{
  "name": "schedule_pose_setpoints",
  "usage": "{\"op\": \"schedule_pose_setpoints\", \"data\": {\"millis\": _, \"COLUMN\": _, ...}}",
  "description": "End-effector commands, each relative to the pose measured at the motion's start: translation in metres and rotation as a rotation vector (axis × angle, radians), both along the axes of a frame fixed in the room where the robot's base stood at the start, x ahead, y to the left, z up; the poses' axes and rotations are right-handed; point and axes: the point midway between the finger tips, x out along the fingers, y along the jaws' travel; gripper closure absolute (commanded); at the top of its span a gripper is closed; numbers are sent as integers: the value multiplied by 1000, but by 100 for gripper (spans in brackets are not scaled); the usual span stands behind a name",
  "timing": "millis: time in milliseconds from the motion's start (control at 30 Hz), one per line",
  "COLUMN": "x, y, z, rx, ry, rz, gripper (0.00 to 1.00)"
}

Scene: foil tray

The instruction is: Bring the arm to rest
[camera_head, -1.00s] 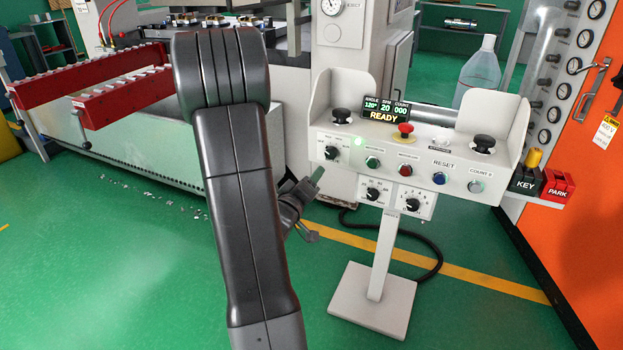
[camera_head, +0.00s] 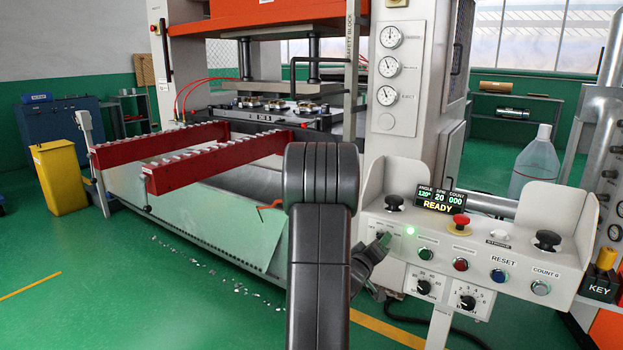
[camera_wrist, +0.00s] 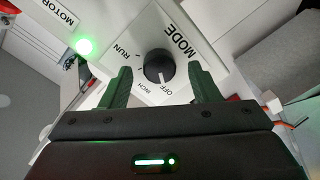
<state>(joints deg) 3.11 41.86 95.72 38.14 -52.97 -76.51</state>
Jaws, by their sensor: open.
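My gripper (camera_head: 384,241) is at the left end of the white control panel (camera_head: 470,232), beside my dark arm. In the wrist view my gripper (camera_wrist: 164,83) is open, with its two green fingers apart and nothing held between them. The black MODE knob (camera_wrist: 158,66) shows beyond and between the fingertips. The labels RUN, INCH and OFF surround it, and its white mark appears to point toward OFF. I cannot tell the exact gap between fingers and knob. In the head view my gripper and arm hide the knob.
The panel display (camera_head: 438,199) reads READY, and a green lamp (camera_head: 410,231) is lit. A red mushroom button (camera_head: 460,221) and black palm buttons are nearby. The press (camera_head: 270,60) with red rails (camera_head: 215,160) stands behind my arm. Green floor (camera_head: 120,290) at left is mostly open, with scattered scraps.

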Motion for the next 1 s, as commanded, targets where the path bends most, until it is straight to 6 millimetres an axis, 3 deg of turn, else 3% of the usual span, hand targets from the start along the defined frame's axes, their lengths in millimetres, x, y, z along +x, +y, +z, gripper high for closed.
{"op": "schedule_pose_setpoints", "data": {"millis": 167, "x": 10, "y": -7, "z": 0, "rx": 0, "ry": -1, "rz": -1, "gripper": 44}}
{"op": "schedule_pose_setpoints", "data": {"millis": 600, "x": 8, "y": -5, "z": 1, "rx": 7, "ry": -4, "rz": 0, "gripper": 44}}
{"op": "schedule_pose_setpoints", "data": {"millis": 767, "x": -6, "y": 5, "z": 1, "rx": 0, "ry": 3, "rz": 2, "gripper": 44}}
{"op": "schedule_pose_setpoints", "data": {"millis": 1000, "x": -45, "y": 30, "z": 2, "rx": -1, "ry": 1, "rz": 3, "gripper": 44}}
